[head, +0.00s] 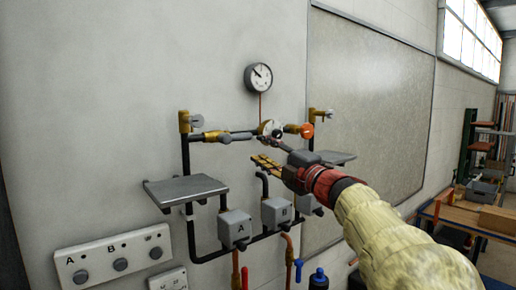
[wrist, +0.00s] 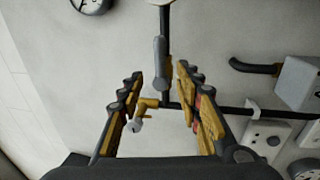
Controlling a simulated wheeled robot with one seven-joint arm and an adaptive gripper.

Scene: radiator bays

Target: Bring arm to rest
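My gripper (head: 268,163) is raised in front of the wall pipework, just below the middle valve (head: 270,128). In the wrist view my gripper (wrist: 158,78) has its two yellow-padded fingers spread well apart, with no object clamped between them. A grey lever (wrist: 161,60) hangs from the round valve part at the top and lies between the fingertips in the picture. I cannot tell whether it touches a finger or how deep it reaches. My arm stretches in from the lower right, with a pale yellow sleeve over it.
A pressure gauge (head: 258,77) is above the pipes. A grey shelf (head: 186,191) juts out on the left, and another (head: 337,157) is partly behind my gripper. Grey boxes (head: 235,229) and a switch panel (head: 114,257) sit below. A workbench (head: 457,219) stands at right.

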